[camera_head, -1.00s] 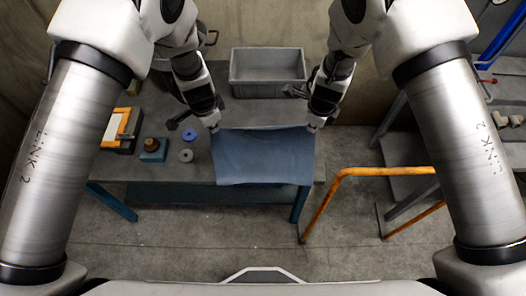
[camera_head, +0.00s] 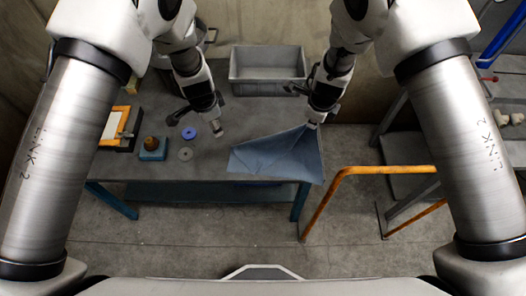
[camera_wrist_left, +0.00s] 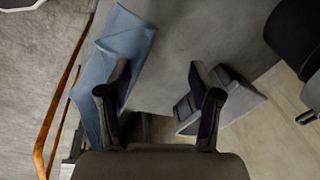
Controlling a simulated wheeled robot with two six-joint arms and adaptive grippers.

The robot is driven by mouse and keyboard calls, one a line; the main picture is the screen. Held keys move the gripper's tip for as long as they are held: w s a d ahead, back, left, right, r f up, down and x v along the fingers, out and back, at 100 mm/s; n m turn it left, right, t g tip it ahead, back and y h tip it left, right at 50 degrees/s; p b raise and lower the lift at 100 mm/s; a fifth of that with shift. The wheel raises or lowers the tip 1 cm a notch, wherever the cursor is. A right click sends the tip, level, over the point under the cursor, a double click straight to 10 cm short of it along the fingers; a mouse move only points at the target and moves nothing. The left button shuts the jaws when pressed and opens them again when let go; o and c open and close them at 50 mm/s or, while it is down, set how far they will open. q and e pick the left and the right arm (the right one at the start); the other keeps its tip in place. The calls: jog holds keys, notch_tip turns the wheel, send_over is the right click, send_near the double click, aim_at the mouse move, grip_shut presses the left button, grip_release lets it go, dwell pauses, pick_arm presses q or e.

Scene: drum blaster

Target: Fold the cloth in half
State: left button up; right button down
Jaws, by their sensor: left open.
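The blue-grey cloth (camera_head: 270,156) lies at the table's front right part. It is bunched and creased, with folds running up to my right gripper (camera_head: 313,124). My right gripper's fingertips are at the cloth's back right corner and appear closed on it, pulling it up a little. My left gripper (camera_head: 218,131) is open and empty above the table, apart from the cloth and to its left. In the left wrist view the open fingers (camera_wrist_left: 159,75) have bare table between them, and the cloth (camera_wrist_left: 125,40) lies beyond the left finger.
A grey crate (camera_head: 267,87) stands at the table's back. Left of the cloth are a blue ring (camera_head: 189,133), a grey ring (camera_head: 185,154) and a teal block with a brown knob (camera_head: 152,150). An orange rail (camera_head: 385,170) stands right of the table.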

pick_arm(q)
jog(key=o, duration=0.7)
jog(key=shift+w+f, duration=0.1)
jog(key=r+p, duration=0.1)
jog(key=r, duration=0.1)
jog(key=r+p, duration=0.1)
jog(key=s+r+p, duration=0.1)
jog(key=r, duration=0.1)
jog(key=shift+r, duration=0.35)
jog(key=shift+w, duration=0.1)
notch_tip(320, 180, up, 8)
jog(key=s, duration=0.1)
jog(key=shift+s, duration=0.3)
